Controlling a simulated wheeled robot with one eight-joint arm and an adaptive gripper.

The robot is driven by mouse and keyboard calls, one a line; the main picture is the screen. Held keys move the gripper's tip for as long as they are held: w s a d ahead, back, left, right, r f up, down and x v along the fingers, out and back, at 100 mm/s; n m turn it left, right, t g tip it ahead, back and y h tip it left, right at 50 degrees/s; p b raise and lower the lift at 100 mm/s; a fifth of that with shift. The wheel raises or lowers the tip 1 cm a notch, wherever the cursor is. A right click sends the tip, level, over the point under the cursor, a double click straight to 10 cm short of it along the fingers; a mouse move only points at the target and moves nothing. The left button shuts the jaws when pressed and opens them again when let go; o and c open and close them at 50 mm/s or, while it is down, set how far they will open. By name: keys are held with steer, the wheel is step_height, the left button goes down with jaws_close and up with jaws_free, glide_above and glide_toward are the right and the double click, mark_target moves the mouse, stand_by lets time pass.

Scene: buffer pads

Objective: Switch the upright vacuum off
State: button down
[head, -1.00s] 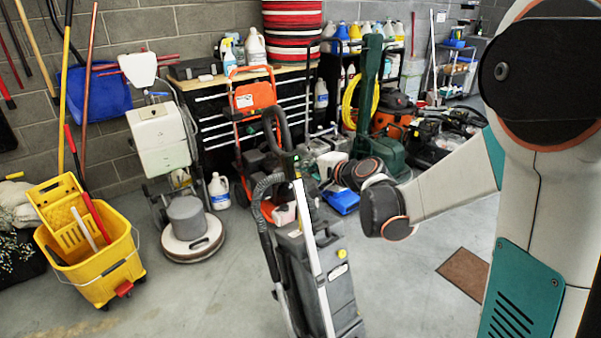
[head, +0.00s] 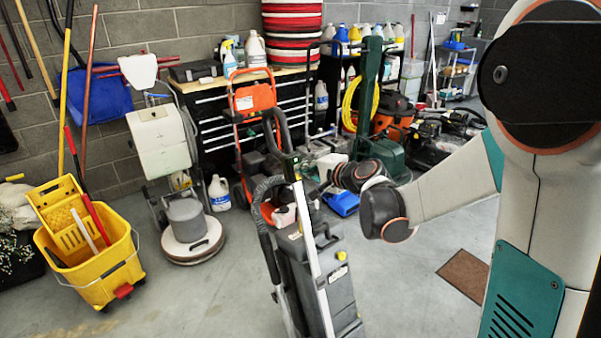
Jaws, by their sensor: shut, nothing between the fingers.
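The upright vacuum (head: 325,270) stands upright on the floor in the centre foreground, grey and black with a pale stripe up its front. Its dark looped handle (head: 279,125) rises above the body, with a dark switch area (head: 291,160) just below the loop. My gripper (head: 307,178) is shut and empty, close to the right of the upper handle. It is small and dark against the clutter, so I cannot tell whether it touches the vacuum.
A yellow mop bucket (head: 95,265) and a floor polisher (head: 190,232) stand to the left. An orange machine (head: 254,97) and a tool cabinet (head: 210,125) are behind the vacuum. A brown mat (head: 466,275) lies right.

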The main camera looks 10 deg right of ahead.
steer(key=shift+w+a+f, duration=0.25)
steer(key=shift+w, duration=0.25)
stand_by(0.7)
steer(key=p+v, duration=0.1)
steer(key=v, duration=0.5)
stand_by(0.5)
